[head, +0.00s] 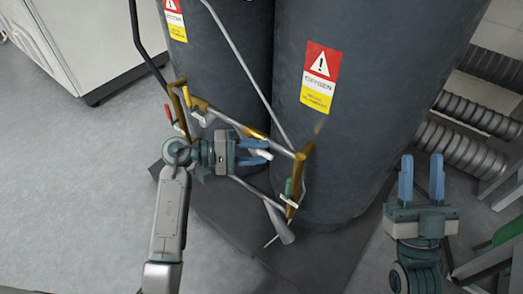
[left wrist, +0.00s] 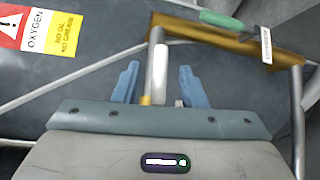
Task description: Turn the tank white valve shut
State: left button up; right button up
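The tank white valve (left wrist: 162,78) shows in the left wrist view as a pale, short handle beside a metal pipe. It lies between the two fingers of my left gripper (left wrist: 157,88), with a gap on both sides. In the head view the left gripper (head: 257,151) points right at the pipe frame in front of the tanks, and a white piece (head: 261,154) shows at its fingertips. The left fingers are apart and not closed on the handle. My right gripper (head: 421,178) is open and empty, pointing up at the right.
Two dark grey tanks (head: 355,110) with oxygen labels (head: 319,76) stand behind the brass-and-steel pipe frame (head: 299,168). A green handle (head: 289,186) and a red handle (head: 168,113) are on it. Ribbed hoses (head: 465,145) lie at the right. Floor is clear at left.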

pick_arm(q)
jog(key=shift+w+d+f, duration=0.1)
jog(key=shift+w+d, duration=0.05)
jog(key=shift+d, duration=0.5)
pick_arm(e)
jog(key=shift+f, duration=0.1)
pick_arm(q)
grip_shut()
pick_arm(e)
jog(key=shift+f, duration=0.1)
